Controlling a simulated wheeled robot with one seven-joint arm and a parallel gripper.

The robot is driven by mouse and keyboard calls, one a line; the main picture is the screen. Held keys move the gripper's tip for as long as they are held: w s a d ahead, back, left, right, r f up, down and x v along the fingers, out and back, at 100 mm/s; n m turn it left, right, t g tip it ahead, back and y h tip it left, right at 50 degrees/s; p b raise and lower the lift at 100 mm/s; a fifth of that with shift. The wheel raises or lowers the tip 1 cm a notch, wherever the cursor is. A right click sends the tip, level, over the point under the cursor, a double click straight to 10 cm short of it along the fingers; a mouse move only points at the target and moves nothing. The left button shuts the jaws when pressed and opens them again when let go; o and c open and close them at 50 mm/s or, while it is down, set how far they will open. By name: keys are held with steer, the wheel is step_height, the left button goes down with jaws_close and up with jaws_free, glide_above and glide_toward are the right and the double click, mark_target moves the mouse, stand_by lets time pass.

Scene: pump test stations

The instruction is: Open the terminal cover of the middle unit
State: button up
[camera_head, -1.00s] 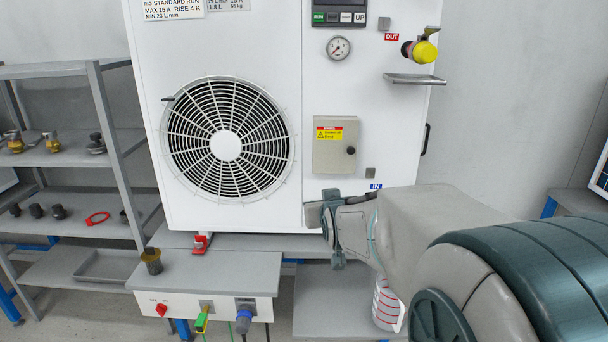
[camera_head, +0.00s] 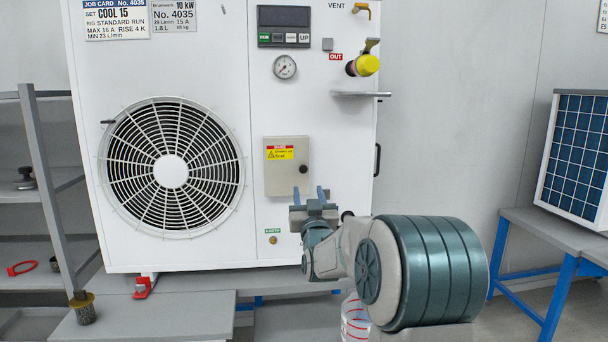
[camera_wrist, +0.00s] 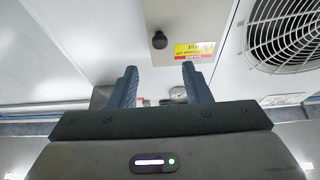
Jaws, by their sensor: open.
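The white unit (camera_head: 215,20) in front of me carries a closed beige terminal cover (camera_head: 272,180) with a yellow and red warning label and a dark round knob (camera_head: 303,169) at its right edge. My gripper (camera_head: 309,193) is just below the cover's lower right, fingers pointing up, apart and empty. In the wrist view the cover (camera_wrist: 180,50) and its knob (camera_wrist: 159,40) appear upside down, beyond the two open fingers (camera_wrist: 157,88). The knob lies roughly between the fingertips' directions, with a gap between.
A fan grille (camera_head: 172,171) is left of the cover. A metal shelf (camera_head: 361,94) and a yellow-capped outlet (camera_head: 364,66) project above right. A gauge (camera_head: 285,67) sits above. A striped clear container (camera_head: 355,318) stands below my arm.

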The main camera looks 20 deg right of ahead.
mark_target(304, 169)
steer(key=x, duration=0.9)
steer(key=shift+w+d+r, duration=0.1)
steer(key=shift+w, duration=0.3)
steer(key=shift+c, duration=0.3)
jaws_close()
